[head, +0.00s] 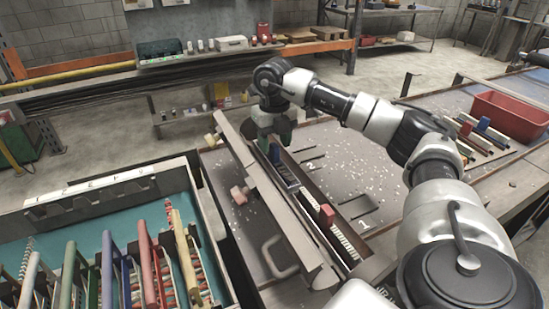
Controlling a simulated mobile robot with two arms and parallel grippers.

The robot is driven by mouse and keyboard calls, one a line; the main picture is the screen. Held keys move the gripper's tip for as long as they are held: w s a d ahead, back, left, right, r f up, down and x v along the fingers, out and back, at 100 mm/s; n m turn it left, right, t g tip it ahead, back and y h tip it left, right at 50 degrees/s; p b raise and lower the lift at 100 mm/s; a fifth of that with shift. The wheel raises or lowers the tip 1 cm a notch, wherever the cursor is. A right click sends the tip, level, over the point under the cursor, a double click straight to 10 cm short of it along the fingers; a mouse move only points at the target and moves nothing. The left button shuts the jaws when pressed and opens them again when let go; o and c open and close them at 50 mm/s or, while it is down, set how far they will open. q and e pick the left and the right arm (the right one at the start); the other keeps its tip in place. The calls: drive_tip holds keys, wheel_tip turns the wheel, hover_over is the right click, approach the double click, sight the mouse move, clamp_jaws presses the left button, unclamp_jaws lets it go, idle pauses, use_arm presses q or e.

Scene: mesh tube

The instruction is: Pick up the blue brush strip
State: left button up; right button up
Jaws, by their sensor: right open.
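My right gripper (274,138) points down over the far end of a long slotted metal channel; its jaws are open. A strip with a red block (326,215) and white bristles sits closer in the same channel. Another blue-handled strip (107,265) stands in the teal-lined tray at the left, and a blue block (483,124) is among strips on the right. My left gripper is not in view.
The teal-lined tray (95,184) holds several strips with coloured handles. The grey worktop (345,150) has white specks and marked slots. A red bin (509,116) stands at the far right. A shelf (200,57) with small items runs behind the worktop.

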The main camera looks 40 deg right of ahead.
drive_tip(key=shift+f, duration=0.9)
drive_tip(key=shift+c, duration=0.3)
clamp_jaws()
drive_tip(key=shift+r, duration=0.2)
